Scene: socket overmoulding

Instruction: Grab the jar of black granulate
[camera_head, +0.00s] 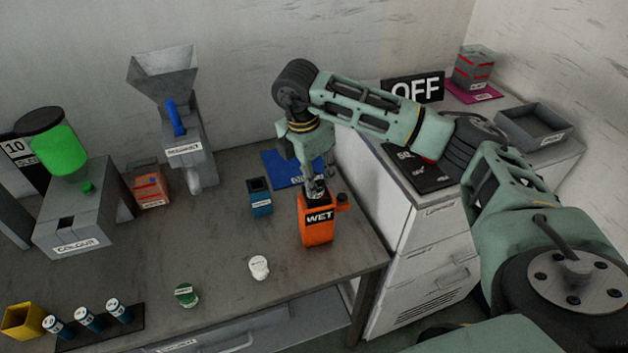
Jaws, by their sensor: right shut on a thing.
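An orange container (316,228) marked WET stands upright on the bench near its right end. Its top is dark, and a small dark knob sticks out at its upper right. My right gripper (317,186) reaches down from above and is shut at the dark top of this container. The fingers hide much of the top, so I cannot see what is inside. I cannot make out black granulate in any jar here. My left gripper is not in view.
A small teal box (260,198) stands just left of the orange container, and a blue mat (285,172) lies behind. A white-lidded pot (259,267) and a green-lidded pot (187,295) are in front. The grey hopper machine (185,140) stands back left.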

